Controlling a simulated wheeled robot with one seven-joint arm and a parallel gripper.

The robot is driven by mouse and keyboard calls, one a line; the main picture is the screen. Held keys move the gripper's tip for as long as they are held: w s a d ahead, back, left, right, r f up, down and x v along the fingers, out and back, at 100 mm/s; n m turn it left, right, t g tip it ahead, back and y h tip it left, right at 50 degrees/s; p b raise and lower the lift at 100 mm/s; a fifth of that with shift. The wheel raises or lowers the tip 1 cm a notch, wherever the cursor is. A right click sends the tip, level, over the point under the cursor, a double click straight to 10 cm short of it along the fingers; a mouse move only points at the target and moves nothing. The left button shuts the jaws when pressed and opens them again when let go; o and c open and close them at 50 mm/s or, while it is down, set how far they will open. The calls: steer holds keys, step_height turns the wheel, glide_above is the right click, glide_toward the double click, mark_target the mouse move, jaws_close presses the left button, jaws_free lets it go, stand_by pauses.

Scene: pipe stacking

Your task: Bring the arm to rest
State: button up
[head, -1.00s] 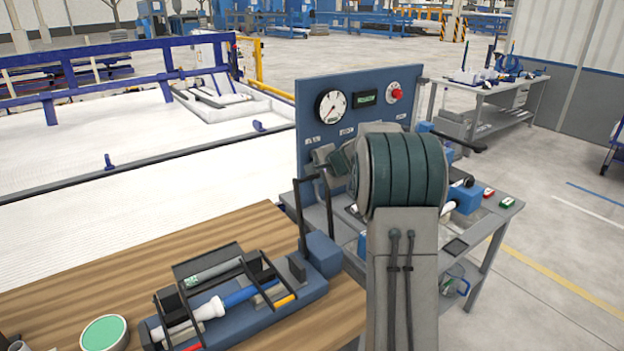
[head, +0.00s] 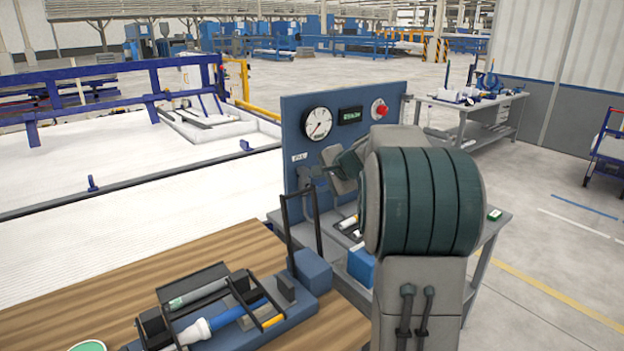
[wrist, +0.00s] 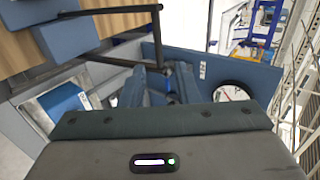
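My arm (head: 425,205) is raised and folded in the head view, in front of the blue gauge panel (head: 298,110). Its far end is mostly hidden behind its own thick links.
A wooden table (head: 130,262) at the lower left bears a blue tool caddy (head: 318,270) with an upright black handle, holding pipe-like parts. A grey workbench (head: 490,232) stands behind my arm. Another bench (head: 470,104) is at the back right. Open floor lies to the right.

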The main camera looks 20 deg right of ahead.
steer(key=s+a+f+n+g, duration=0.2)
steer(key=s+a+n+g, duration=0.35)
steer(key=s+a, duration=0.95)
steer(key=s+f+n+h, duration=0.1)
steer(key=s+f+n, duration=0.1)
steer(key=s, duration=0.5)
steer(key=s+a+f+n, duration=0.1)
steer(key=s+f+n, duration=0.2)
steer(key=s, duration=0.4)
steer(key=s+f+n+g+h, duration=0.1)
steer(key=s+f+n, duration=0.1)
steer(key=s+n, duration=0.2)
steer(key=s, duration=0.3)
steer(key=shift+a+f+n+h, duration=0.15)
steer(key=shift+a+n+h, duration=0.1)
steer(key=shift+n+h, duration=0.1)
steer(key=shift+o, duration=0.8)
steer(key=shift+s+d, duration=0.1)
